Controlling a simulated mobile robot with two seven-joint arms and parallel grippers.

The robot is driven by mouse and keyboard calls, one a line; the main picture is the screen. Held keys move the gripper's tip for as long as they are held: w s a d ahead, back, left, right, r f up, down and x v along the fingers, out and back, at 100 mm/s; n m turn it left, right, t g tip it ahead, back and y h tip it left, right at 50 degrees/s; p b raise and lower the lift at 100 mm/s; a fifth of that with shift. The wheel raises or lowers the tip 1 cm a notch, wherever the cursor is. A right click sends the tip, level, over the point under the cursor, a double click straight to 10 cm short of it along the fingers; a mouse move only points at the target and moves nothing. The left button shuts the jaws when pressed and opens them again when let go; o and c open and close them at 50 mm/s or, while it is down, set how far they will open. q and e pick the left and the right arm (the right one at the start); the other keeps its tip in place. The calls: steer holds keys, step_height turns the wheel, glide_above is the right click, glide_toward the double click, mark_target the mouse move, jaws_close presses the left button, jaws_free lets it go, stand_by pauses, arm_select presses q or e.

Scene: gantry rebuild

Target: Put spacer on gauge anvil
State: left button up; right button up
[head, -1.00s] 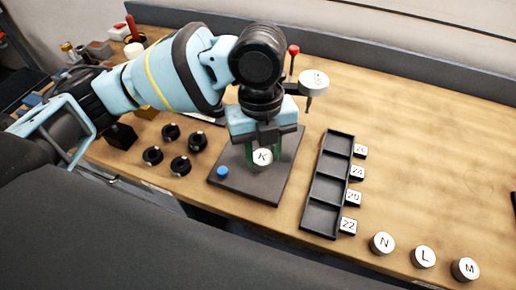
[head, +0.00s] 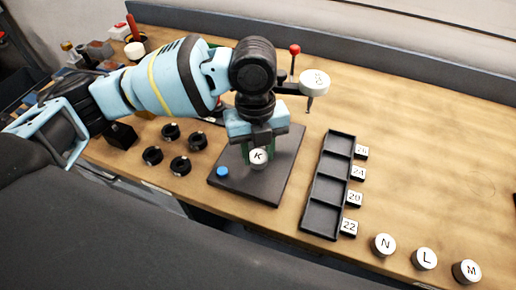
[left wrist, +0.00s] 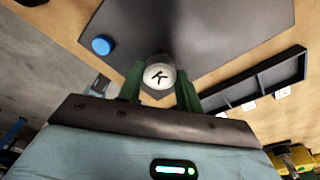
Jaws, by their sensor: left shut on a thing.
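The spacer, a pale round piece with a black K (head: 258,157), is between the green fingers of my left gripper (head: 257,148). In the left wrist view the K spacer (left wrist: 160,76) sits between both fingertips (left wrist: 160,88), over the dark gauge base plate. The gauge base plate (head: 277,188) lies on the bench, with a blue button (head: 222,172) at its front left. The gauge's white dial (head: 315,81) with its stem stands behind and right of my gripper. I cannot make out the anvil; my gripper and the spacer cover part of the plate. My right gripper is not in view.
A black tray (head: 310,217) with several empty compartments and numbered tags stands right of the plate. Round pieces N (head: 384,245), L (head: 424,258) and M (head: 466,271) lie at the front right. Several black rings (head: 180,166) lie left. The bench at right is largely clear.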

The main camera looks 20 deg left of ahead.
mark_target(256, 150)
arm_select(q)
steer(key=shift+f, duration=0.2)
steer(key=o, duration=1)
steer(key=shift+r, duration=0.15)
step_height(256, 150, up, 12)
steer(key=w, duration=0.1)
steer(key=shift+a+p, duration=0.4)
steer(key=shift+p, duration=0.05)
